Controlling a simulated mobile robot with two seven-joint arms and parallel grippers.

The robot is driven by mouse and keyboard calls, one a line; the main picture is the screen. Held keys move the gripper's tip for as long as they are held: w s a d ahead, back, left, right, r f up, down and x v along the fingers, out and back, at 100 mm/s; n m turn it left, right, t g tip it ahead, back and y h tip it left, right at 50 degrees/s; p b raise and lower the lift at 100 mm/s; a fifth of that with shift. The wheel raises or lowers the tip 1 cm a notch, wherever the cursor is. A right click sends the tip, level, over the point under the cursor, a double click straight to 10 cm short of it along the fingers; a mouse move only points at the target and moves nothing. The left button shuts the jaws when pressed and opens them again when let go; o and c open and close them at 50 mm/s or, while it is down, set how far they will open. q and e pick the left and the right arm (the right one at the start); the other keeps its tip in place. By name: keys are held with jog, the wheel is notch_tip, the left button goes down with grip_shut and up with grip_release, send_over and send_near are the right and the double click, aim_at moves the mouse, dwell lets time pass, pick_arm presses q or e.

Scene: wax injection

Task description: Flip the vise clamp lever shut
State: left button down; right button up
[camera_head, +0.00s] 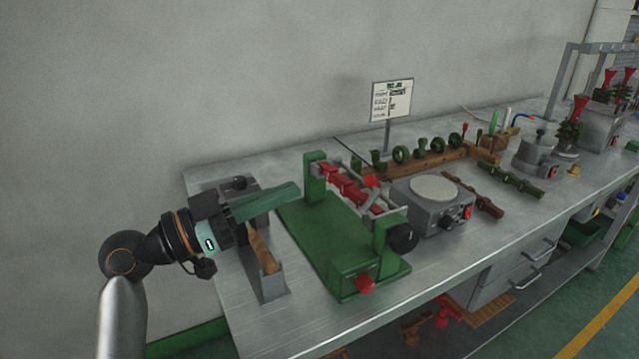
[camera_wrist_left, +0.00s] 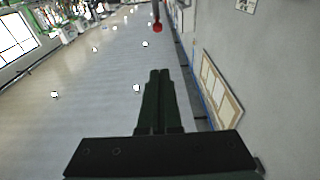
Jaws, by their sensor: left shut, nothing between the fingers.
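My left gripper (camera_head: 294,190) is shut and empty, its green fingers pointing right above the left end of the bench. In the left wrist view the fingers (camera_wrist_left: 158,88) lie together. Below them in the head view is a grey metal block with a wooden handle (camera_head: 262,249); it may be the vise with its lever, but I cannot tell. The gripper partly covers it. To the right is a green frame (camera_head: 350,278) with red clamp parts (camera_head: 343,185). A red ball on a thin rod (camera_wrist_left: 157,26) shows beyond the fingertips in the wrist view. My right gripper is not in view.
A grey hotplate (camera_head: 435,189) stands right of the green frame. A wooden rack (camera_head: 425,163) with green parts and a sign (camera_head: 392,100) are behind it. A dark grey box (camera_head: 238,184) is behind the gripper. The bench's front strip (camera_head: 330,330) is clear.

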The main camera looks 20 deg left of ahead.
pick_arm(q)
jog(key=f+p+x, duration=0.1)
jog(key=f+x, duration=0.1)
jog(key=x, duration=0.9)
jog(key=shift+w+d+f+p, duration=0.35)
jog(key=shift+w, duration=0.05)
